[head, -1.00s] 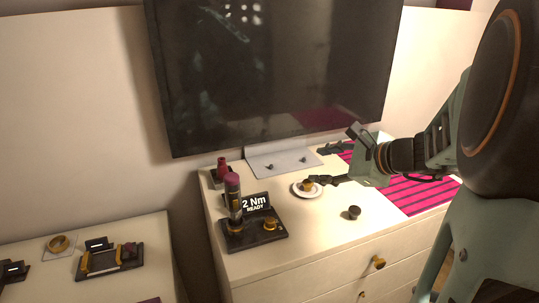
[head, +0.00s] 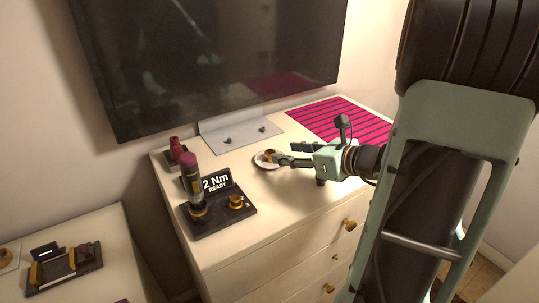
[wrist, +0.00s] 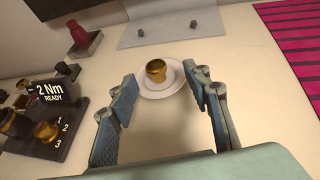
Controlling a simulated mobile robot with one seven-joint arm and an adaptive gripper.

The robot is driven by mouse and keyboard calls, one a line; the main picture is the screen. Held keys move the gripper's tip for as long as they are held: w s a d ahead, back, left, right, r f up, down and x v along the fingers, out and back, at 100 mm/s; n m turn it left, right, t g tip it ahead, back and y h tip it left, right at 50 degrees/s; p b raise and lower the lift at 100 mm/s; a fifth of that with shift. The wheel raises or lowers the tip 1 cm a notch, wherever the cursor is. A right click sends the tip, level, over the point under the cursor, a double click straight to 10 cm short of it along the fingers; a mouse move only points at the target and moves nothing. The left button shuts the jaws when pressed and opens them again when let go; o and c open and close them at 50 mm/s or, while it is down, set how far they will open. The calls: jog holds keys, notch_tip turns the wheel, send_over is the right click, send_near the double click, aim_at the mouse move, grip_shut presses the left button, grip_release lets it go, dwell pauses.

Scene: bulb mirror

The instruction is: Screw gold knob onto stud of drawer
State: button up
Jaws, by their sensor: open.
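The gold knob (head: 270,154) sits on a small white saucer (head: 262,164) on top of the cream drawer unit. In the wrist view the knob (wrist: 157,70) stands upright near the saucer's middle, just ahead of and between my fingers. My gripper (wrist: 160,78) is open and empty. In the head view my gripper (head: 284,159) comes in from the right, with its fingertips at the saucer. The drawer fronts show a gold knob (head: 349,224) above, a smaller gold fitting (head: 336,257), and another knob (head: 328,288) below. I cannot tell whether the small fitting is a bare stud.
A black station (head: 225,217) with a "2 Nm READY" sign and an upright driver (head: 192,175) stands left of the saucer. A screen (head: 210,60) rises behind. A pink striped mat (head: 340,118) lies at the back right. A dark round piece (head: 320,182) is under my gripper.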

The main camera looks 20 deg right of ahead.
aim_at(271, 152)
jog(key=shift+x, duration=0.85)
jog(key=x, duration=0.4)
jog(key=shift+a+f, duration=0.1)
jog(key=shift+a, duration=0.35)
jog(key=shift+w+a+f, duration=0.1)
jog(key=shift+w+f, duration=0.05)
jog(key=shift+w, duration=0.25)
grip_shut()
